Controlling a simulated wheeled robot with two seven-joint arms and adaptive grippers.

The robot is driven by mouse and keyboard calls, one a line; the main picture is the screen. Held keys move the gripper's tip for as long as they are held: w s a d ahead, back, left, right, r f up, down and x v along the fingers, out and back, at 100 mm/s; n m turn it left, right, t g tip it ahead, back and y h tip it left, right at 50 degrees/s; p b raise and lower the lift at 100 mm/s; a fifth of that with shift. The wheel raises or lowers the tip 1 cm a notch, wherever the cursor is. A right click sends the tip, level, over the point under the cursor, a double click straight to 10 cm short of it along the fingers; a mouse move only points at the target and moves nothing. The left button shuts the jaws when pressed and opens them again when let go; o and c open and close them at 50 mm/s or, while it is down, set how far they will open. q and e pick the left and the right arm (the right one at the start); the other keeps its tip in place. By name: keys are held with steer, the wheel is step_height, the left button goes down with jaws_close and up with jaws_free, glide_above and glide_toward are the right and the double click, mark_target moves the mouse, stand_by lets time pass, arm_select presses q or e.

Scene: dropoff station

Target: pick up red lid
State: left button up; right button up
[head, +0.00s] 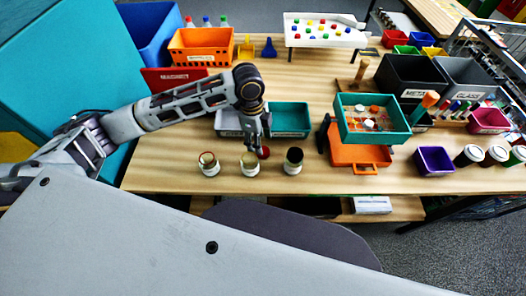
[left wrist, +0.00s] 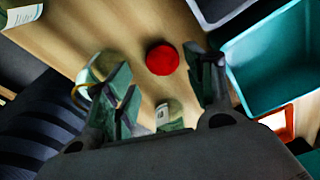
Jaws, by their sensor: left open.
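The red lid (head: 264,153) is a small round disc lying on the wooden table, just behind the row of glass jars. In the left wrist view the red lid (left wrist: 162,59) lies flat in the gap between the fingers, beyond their tips. My left gripper (head: 253,146) points down over the table close to the lid, partly hiding the middle jar's surroundings. In the left wrist view the left gripper (left wrist: 164,82) is open, with nothing between its fingers. My right gripper is not in view.
Three glass jars stand near the front edge: left (head: 209,166), middle (head: 250,167) and right (head: 293,163). A teal bin (head: 290,131) and a grey bin (head: 229,132) stand behind the lid.

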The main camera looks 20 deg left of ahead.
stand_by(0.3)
arm_select(q)
steer(key=shift+d+f, duration=0.25)
steer(key=shift+f, duration=1.05)
steer(key=shift+d+f, duration=0.25)
steer(key=shift+f, duration=1)
steer(key=c, duration=0.5)
steer(key=shift+w+r, duration=0.1)
step_height(320, 180, up, 10)
